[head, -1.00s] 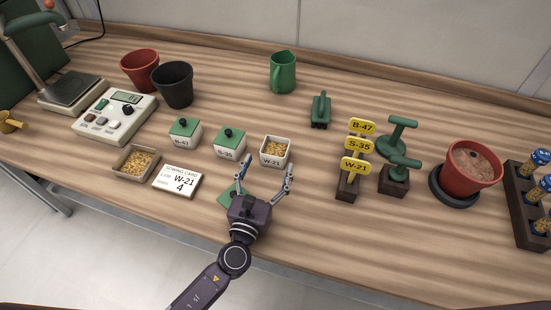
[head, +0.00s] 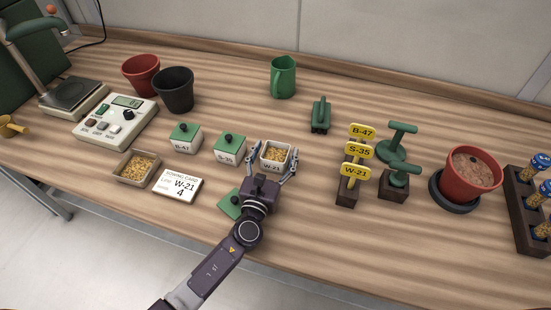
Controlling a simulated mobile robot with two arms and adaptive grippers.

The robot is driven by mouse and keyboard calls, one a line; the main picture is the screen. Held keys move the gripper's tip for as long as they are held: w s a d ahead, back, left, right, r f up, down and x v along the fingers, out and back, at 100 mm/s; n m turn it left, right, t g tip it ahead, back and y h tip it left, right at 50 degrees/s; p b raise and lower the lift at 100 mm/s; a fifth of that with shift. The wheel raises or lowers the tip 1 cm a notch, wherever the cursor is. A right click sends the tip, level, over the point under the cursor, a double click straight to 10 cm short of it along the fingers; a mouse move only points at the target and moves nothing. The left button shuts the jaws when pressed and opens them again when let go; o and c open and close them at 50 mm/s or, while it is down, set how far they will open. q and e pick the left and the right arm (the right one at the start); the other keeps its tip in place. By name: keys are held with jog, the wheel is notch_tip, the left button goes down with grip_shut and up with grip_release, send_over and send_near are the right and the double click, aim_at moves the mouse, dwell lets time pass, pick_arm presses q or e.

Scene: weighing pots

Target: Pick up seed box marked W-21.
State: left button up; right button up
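The seed box marked W-21 (head: 273,164) is a small white open box with tan seeds in it, standing on the table. My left gripper (head: 270,160) is open, with one finger on each side of the box; I cannot tell whether the fingers touch it. Its hand partly covers the front label. A green lid (head: 229,205) lies on the table left of the gripper's hand. My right gripper is not in view.
Lidded boxes B-47 (head: 185,140) and S-35 (head: 230,150) stand to the left. A seed tray (head: 153,179) and a sowing card (head: 178,185) lie at front left. Yellow markers (head: 355,172) stand to the right. A green mug (head: 283,77) is behind.

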pick_arm(q)
jog(key=c, duration=1.1)
